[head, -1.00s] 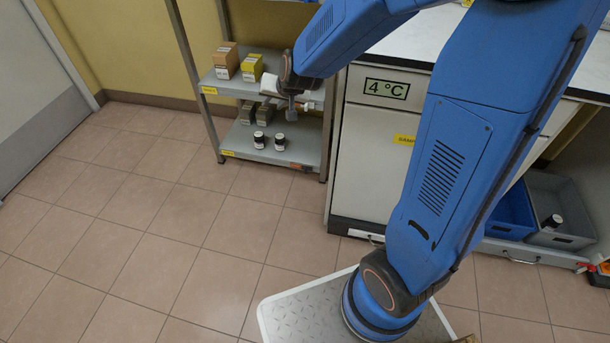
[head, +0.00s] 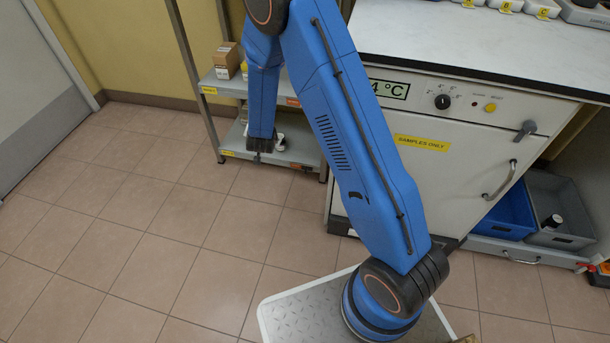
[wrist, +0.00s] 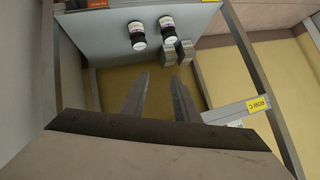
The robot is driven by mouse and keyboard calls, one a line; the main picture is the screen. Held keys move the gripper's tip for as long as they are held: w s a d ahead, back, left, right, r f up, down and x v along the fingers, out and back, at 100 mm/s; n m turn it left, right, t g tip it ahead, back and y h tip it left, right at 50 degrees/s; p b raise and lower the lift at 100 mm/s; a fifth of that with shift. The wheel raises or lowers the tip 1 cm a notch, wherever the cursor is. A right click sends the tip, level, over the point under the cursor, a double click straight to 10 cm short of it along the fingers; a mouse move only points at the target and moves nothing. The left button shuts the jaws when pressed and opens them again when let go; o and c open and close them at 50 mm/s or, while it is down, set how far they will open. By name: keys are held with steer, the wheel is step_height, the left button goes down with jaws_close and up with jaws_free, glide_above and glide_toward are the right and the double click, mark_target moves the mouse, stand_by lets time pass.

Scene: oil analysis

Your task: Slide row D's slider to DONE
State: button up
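I cannot make out a slider or the word DONE in either view. In the head view, the lower shelf (head: 208,145) has a yellow tag (head: 227,153) at its front left and a small orange-red patch (head: 303,167) at its front right; the print is too small to read. Two dark jars (wrist: 137,36) (wrist: 167,30) with white labels stand beyond the fingers. Another yellow tag (wrist: 258,104) is on a shelf edge to the right.
Grey boxes (wrist: 186,52) stand near the jars. A cardboard box (head: 227,60) is on the upper shelf. A white cabinet (head: 460,150) with a knob and handle stands right of the shelves. Blue and grey bins (head: 560,200) are further right. The tiled floor at left is clear.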

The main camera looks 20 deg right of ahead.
step_height(320, 180, down, 10)
steer(key=h, duration=0.2)
steer(key=n+t+h, duration=0.1)
steer(key=t+h, duration=0.4)
steer(key=h, duration=0.1)
glide_toward(306, 173)
steer(key=x, duration=0.9)
steer(key=shift+r, duration=0.15)
steer(key=shift+a, duration=0.1)
steer(key=shift+c, duration=0.7)
jaws_close()
stand_by(0.4)
